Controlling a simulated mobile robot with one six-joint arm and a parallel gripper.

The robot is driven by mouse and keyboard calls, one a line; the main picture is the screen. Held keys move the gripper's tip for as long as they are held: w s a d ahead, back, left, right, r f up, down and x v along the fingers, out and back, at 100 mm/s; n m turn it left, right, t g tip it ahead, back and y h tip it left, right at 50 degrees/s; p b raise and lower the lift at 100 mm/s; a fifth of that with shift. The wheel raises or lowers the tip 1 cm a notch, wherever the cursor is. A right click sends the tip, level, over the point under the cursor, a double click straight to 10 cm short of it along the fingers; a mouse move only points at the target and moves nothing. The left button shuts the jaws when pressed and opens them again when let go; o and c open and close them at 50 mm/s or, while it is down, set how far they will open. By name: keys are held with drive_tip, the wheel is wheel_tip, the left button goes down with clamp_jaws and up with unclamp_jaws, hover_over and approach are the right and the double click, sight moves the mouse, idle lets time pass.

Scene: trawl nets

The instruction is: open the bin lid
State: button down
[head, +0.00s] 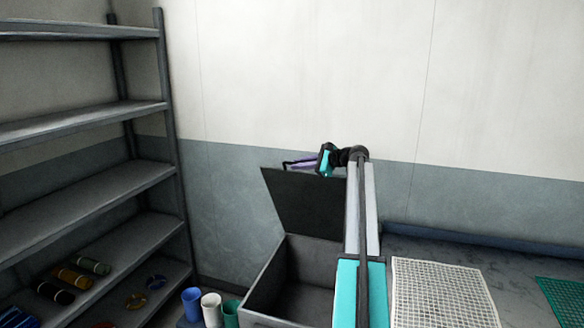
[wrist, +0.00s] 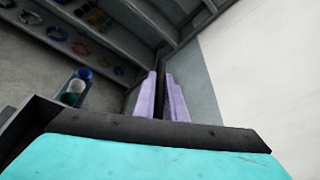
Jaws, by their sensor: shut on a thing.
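The bin (head: 262,290) is a grey open-topped box at the lower middle of the head view, and part of its empty-looking inside shows. Its dark lid (head: 300,205) is raised at the back, standing steeply. My gripper (head: 300,163) is at the top edge of the lid, with its purple fingers pointing left. In the wrist view my gripper (wrist: 162,95) has its two fingers close together with a thin dark strip between them. The strip seems to be part of the lid; its exact shape is hard to tell. My arm hides the right side of the bin.
A grey shelf unit (head: 90,190) with rolls and rings stands at left. A bench with a white net (head: 440,292) and a green net (head: 565,298) is at right.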

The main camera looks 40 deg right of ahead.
drive_tip(key=shift+s+d+f, duration=0.2)
drive_tip(key=shift+d+f, duration=0.1)
drive_tip(key=c, duration=2.1)
unclamp_jaws()
drive_tip(key=shift+o, duration=1.4)
drive_tip(key=shift+s, duration=0.1)
drive_tip(key=shift+w+a+r, duration=0.1)
drive_tip(key=shift+w+a, duration=0.15)
drive_tip(key=shift+a, duration=0.05)
drive_tip(key=shift+s, duration=0.15)
